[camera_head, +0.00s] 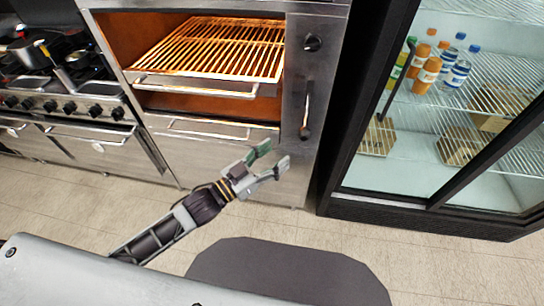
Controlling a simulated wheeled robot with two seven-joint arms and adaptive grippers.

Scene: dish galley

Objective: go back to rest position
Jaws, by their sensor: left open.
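My left gripper (269,161) is open and empty. It is held out in front of the lower front of the steel broiler oven (220,160), with its fingers pointing up and to the right. I cannot tell whether it touches the oven front. My left arm comes in from the lower left. My right gripper is not in view.
The oven's wire rack (215,47) sits in an open orange cavity. A stove (62,88) with pans stands at the left. A glass-door fridge (445,110) with bottles (427,75) stands at the right. Tiled floor (425,255) shows clear in front.

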